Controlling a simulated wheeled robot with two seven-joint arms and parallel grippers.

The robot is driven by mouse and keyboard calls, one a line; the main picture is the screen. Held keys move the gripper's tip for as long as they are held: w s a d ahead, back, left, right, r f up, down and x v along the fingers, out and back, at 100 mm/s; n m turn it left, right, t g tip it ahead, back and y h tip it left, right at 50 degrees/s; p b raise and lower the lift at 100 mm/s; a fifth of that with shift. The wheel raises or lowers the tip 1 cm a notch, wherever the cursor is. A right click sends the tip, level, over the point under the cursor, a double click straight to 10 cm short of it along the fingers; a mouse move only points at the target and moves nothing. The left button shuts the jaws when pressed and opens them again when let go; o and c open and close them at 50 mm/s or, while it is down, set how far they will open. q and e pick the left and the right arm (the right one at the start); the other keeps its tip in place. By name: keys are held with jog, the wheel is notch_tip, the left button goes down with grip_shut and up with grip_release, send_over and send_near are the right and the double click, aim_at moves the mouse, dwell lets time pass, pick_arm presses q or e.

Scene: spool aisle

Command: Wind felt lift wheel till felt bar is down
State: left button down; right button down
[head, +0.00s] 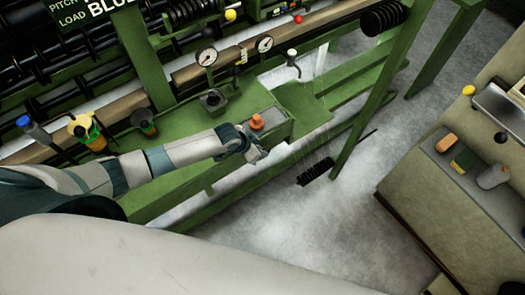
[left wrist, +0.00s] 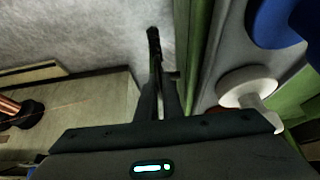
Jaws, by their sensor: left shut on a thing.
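My left gripper (head: 258,154) is at the front edge of the green machine, just below an orange knob (head: 257,121). In the left wrist view its dark fingers (left wrist: 157,90) are close together. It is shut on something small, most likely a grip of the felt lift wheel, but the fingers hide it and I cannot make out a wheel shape. A long tan bar (head: 190,76) runs along the machine behind; I cannot tell whether it is the felt bar or its height. My right gripper is not in view.
Two round gauges (head: 206,57) and a white-topped lever (head: 292,54) stand on the machine. A dark brush (head: 315,172) is low beside it. A cabinet (head: 440,190) with several small items stands right. Between them is bare floor (head: 270,235).

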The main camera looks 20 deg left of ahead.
pick_arm(q)
jog(key=shift+s+a+f+t+h+b, duration=0.15)
jog(key=shift+s+f+t+h+b, duration=0.05)
jog(key=shift+t+h+b, duration=0.55)
jog(key=shift+r+t+b, duration=0.1)
jog(key=shift+t+b, duration=0.2)
jog(key=shift+t, duration=0.05)
jog(key=c, duration=2.2)
grip_release()
jog(key=b+v, duration=0.3)
jog(key=v, duration=1.4)
jog(key=shift+a, duration=0.3)
